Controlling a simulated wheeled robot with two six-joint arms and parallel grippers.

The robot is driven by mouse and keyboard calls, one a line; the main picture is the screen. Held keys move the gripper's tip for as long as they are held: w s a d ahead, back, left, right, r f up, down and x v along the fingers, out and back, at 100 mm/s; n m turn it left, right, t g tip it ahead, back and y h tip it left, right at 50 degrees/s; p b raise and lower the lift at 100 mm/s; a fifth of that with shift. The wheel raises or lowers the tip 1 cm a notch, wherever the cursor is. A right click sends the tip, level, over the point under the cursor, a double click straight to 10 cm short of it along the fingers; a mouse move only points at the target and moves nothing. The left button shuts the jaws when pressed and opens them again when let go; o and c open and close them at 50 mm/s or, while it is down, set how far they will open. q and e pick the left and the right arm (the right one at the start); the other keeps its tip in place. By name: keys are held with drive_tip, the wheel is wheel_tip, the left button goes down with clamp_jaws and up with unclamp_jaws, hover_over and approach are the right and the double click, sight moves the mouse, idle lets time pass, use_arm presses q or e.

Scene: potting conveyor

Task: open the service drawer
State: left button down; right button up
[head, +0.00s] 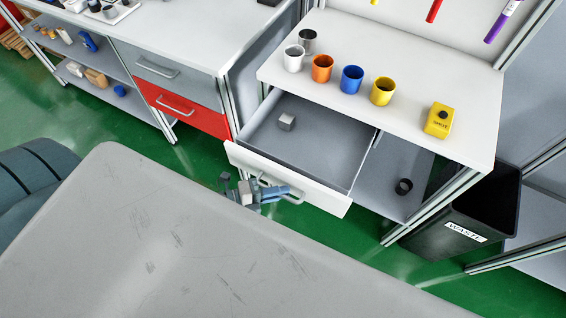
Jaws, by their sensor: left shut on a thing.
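The service drawer (325,197) is the white-fronted drawer under the white workbench at the right. It stands pulled out, and its grey inside shows, with a small grey block (287,121) lying in it. My left gripper (262,190) is at the drawer's front, shut on its handle (291,199). The gripper covers much of the handle. My right gripper is not in view.
Cups stand on the workbench top (420,90), with a yellow box (439,120) to their right. A dark ring (403,187) lies on the shelf beside the drawer. A black waste bin (465,215) stands at right. A red drawer (185,108) is shut at left.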

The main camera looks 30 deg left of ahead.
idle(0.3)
use_arm(q)
drive_tip(key=c, duration=1.8)
unclamp_jaws()
drive_tip(key=shift+o, duration=0.2)
drive_tip(key=shift+s, duration=0.1)
drive_tip(key=b+v, duration=0.2)
drive_tip(key=v, duration=0.8)
drive_tip(key=shift+s+a+b, duration=0.25)
drive_tip(key=shift+b, duration=0.15)
